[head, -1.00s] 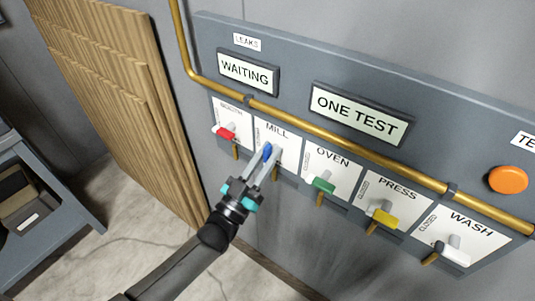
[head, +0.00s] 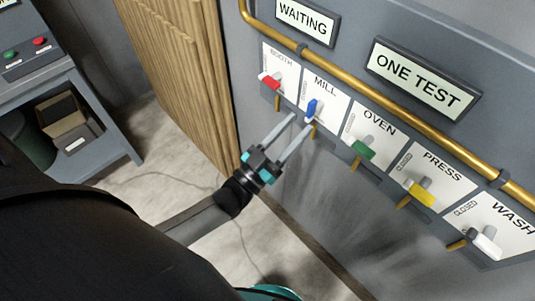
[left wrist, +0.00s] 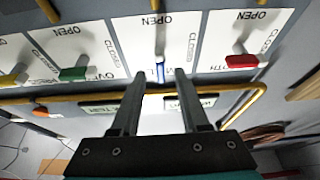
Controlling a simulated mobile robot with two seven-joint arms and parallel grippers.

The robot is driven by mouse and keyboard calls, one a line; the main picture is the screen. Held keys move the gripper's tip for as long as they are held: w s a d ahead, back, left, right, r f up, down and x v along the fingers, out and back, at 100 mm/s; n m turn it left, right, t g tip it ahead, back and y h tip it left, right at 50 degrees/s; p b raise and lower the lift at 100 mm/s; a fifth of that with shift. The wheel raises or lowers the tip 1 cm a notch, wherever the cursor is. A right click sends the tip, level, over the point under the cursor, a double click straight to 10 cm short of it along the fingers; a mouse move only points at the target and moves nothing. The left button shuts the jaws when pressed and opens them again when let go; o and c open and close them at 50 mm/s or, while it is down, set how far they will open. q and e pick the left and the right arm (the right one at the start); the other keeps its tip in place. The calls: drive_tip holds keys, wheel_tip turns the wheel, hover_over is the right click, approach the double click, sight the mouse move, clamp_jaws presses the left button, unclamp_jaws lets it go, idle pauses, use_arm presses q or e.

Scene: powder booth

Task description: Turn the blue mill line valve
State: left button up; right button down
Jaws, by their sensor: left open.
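The blue mill valve handle (head: 312,108) is on the white MILL plate, between the BOOTH and OVEN plates. It stands upright along its plate, while the neighbouring handles lie crosswise. My left gripper (head: 302,123) is open and empty, its fingertips a little short of and below the blue handle in the head view. In the left wrist view the blue handle (left wrist: 160,73) shows edge-on in the gap between the open fingers (left wrist: 160,82), in line with the OPEN label; CLOSED is printed to the side. I see no contact. My right gripper is not in view.
The red handle (head: 271,80) and green handle (head: 363,150) flank the mill valve closely. The yellow handle (head: 421,194) and white handle (head: 486,240) lie further right. A brass pipe (head: 345,79) runs above. Wooden boards (head: 185,75) lean at left.

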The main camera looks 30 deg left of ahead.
use_arm(q)
drive_tip(key=v, duration=0.9)
drive_tip(key=shift+s+f+b, duration=0.2)
drive_tip(key=shift+s+b, duration=0.1)
drive_tip(key=shift+b, duration=0.15)
drive_tip(key=shift+a, duration=0.1)
drive_tip(key=s+a+f+g+y, duration=0.1)
drive_tip(key=s+f+g+y, duration=0.15)
drive_tip(key=f, duration=0.65)
drive_tip(key=s+a+f+n+g+y+b, duration=0.1)
drive_tip(key=f+g, duration=0.3)
drive_tip(key=f, duration=0.6)
drive_tip(key=s+f+g+y, duration=0.2)
drive_tip(key=f+g, duration=0.1)
drive_tip(key=f, duration=0.6)
drive_tip(key=s+f+g+y, duration=0.1)
drive_tip(key=s+f+g, duration=0.4)
drive_tip(key=s, duration=0.6)
drive_tip(key=s+f+g+y, duration=0.1)
drive_tip(key=s+f+g, duration=0.4)
drive_tip(key=s+f, duration=0.4)
drive_tip(key=shift+s+b, duration=0.35)
drive_tip(key=shift+s, duration=0.85)
drive_tip(key=shift+w+f+g, duration=0.1)
drive_tip(key=shift+f+g, duration=0.05)
drive_tip(key=shift+g, duration=0.1)
